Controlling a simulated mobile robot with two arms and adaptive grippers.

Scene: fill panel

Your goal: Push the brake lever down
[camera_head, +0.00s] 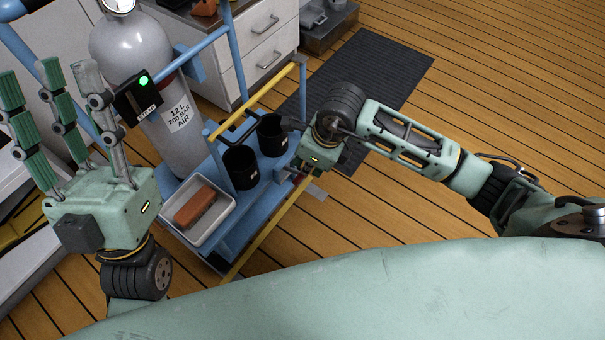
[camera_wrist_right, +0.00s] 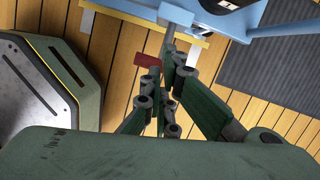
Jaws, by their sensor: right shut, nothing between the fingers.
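A small red piece, which looks like the brake lever's pedal (camera_wrist_right: 147,60), shows in the right wrist view just left of my right fingers, low by the cart's yellow edge. In the head view only a bit of red (camera_head: 299,177) shows below my right gripper (camera_head: 312,160). That gripper points down at the cart's right end; its body hides most of its fingers. In the wrist view the right gripper (camera_wrist_right: 168,62) is shut and empty, close beside the red piece; I cannot tell if they touch. My left gripper (camera_head: 50,85) is raised at the left, fingers spread open and empty.
The blue cart (camera_head: 233,232) carries a grey air cylinder (camera_head: 140,65), two black cups (camera_head: 240,167) and a white tray (camera_head: 168,222) with a brown brick (camera_head: 195,207). A yellow rail (camera_head: 265,245) edges it. A dark mat (camera_head: 385,65) lies on the wooden floor behind.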

